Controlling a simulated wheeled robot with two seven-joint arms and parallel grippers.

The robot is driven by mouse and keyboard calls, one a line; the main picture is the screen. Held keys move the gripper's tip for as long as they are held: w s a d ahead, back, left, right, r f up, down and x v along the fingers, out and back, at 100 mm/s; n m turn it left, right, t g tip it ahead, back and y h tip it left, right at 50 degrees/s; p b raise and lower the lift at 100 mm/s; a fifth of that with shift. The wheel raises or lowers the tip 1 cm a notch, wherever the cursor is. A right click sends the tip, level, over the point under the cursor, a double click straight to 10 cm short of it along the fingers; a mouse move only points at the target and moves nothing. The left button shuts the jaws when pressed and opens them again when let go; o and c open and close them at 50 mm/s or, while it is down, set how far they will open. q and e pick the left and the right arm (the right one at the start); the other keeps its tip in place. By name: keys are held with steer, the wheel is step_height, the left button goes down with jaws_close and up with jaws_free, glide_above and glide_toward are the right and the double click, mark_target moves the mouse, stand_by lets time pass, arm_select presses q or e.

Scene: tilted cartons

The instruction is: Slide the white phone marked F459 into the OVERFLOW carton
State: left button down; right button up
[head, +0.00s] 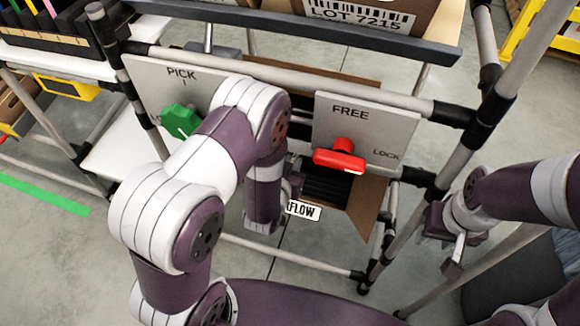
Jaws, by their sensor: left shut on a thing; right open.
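The OVERFLOW carton (368,208) is tilted in the rack below the FREE panel. My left gripper (295,182) is at the carton's left part, mostly hidden behind my own forearm. My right gripper (447,243) is open and empty, to the right of the carton and outside the rack post.
A FREE/LOCK panel (380,128) with a red handle (340,157) stands above the carton. A PICK panel (165,85) with a green knob (181,120) is to the left. Grey pipes and black joints frame the rack. A LOT 7215 box (360,15) sits on top.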

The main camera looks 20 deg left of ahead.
arm_select(q)
steer(key=shift+w+f+b, duration=0.4)
steer(key=shift+w+f, duration=0.1)
steer(key=shift+w, duration=0.2)
steer(key=shift+f, duration=0.35)
steer(key=shift+w+f+b, duration=0.1)
steer(key=shift+w+b, duration=0.2)
steer(key=shift+w, duration=0.05)
steer(key=shift+f, duration=0.1)
steer(key=shift+b+x, duration=0.6)
steer(key=shift+x, duration=0.65)
steer(key=shift+w, duration=0.1)
